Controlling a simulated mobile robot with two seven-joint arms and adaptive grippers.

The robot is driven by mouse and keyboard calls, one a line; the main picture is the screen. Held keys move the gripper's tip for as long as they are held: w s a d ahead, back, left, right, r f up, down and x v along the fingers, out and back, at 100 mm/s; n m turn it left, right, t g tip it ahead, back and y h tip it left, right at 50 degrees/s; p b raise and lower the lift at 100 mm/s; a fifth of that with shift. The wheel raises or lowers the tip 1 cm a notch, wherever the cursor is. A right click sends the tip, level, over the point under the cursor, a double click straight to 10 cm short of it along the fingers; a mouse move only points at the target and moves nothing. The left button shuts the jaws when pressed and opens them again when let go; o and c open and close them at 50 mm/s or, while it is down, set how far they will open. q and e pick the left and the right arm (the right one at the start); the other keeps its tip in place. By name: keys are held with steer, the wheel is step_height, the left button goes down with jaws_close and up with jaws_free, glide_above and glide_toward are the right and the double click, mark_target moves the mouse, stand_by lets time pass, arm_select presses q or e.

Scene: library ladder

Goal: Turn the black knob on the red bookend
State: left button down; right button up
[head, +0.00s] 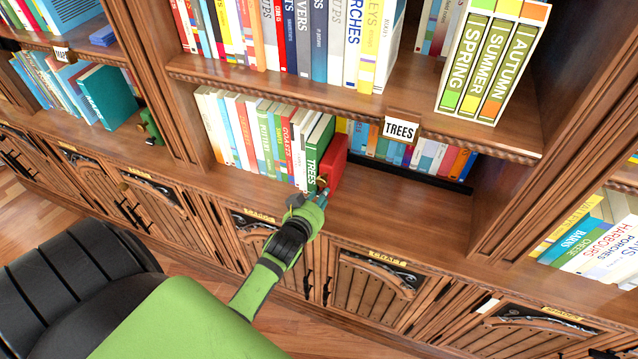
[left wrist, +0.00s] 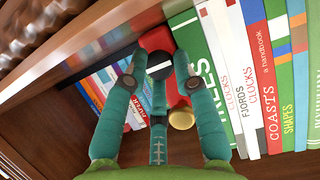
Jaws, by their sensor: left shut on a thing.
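The red bookend (head: 334,162) stands on the lower shelf at the right end of a book row, beside the green TREES book (head: 314,158). In the left wrist view the red bookend (left wrist: 156,40) shows behind my fingers. Its black knob (left wrist: 160,72), with a white mark, lies between my teal fingertips. My left gripper (head: 320,197) reaches in from the front and is shut on the black knob; in the left wrist view the gripper (left wrist: 157,66) has fingers on both sides of it. My right gripper is not in view.
The TREES label (head: 400,129) hangs on the shelf edge above. Several books (head: 415,152) stand further back, right of the bookend. The lower shelf (head: 400,205) is bare in front of them. Cabinet doors (head: 375,290) lie below.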

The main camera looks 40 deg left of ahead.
arm_select(q)
steer(key=c, duration=1)
jaws_free()
steer(key=shift+f, duration=0.1)
steer(key=v, duration=1.2)
